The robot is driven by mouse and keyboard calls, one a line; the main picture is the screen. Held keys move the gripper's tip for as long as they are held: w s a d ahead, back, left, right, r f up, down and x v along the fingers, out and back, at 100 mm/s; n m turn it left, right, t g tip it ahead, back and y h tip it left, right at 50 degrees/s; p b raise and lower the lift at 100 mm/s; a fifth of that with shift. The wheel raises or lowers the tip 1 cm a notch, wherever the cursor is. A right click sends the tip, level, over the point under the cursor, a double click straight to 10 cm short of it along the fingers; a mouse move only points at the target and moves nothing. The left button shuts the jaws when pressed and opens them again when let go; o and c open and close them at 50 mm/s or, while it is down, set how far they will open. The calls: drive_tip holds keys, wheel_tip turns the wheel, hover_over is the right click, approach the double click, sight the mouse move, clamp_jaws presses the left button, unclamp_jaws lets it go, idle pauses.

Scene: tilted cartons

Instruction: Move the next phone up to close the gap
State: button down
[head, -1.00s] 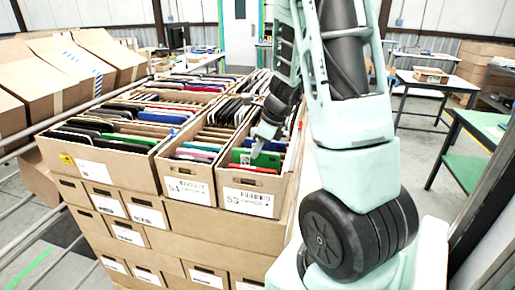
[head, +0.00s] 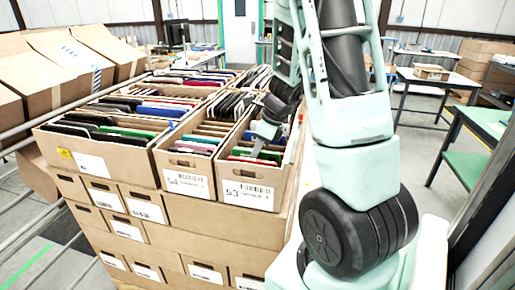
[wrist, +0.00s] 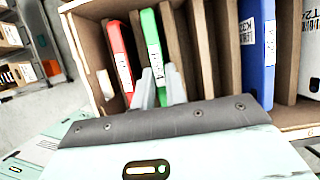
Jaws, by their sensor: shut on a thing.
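My gripper (wrist: 160,88) is shut on a green phone (wrist: 152,42), with one finger on each side of it. In the wrist view the phone stands on edge in a slot between brown dividers (wrist: 178,50). A red phone (wrist: 120,58) stands in the slot just left of it. Right of the green phone, several slots look empty, then a blue phone (wrist: 259,50) stands beyond them. In the head view my gripper (head: 260,146) reaches into the front of carton 53 (head: 230,190). My fingers partly hide the phones there.
Carton 54 (head: 170,182), with white and red phones, adjoins on the left. The carton walls and dividers are close around my fingers.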

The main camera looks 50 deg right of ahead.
drive_tip(key=shift+f, duration=0.3)
idle(0.6)
drive_tip(key=c, duration=1.3)
unclamp_jaws()
drive_tip(key=shift+c, duration=0.2)
drive_tip(key=v, duration=1.7)
drive_tip(key=shift+r+p, duration=0.2)
drive_tip(key=shift+p, duration=0.2)
wheel_tip(320, 180, up, 7)
drive_tip(key=p, duration=0.7)
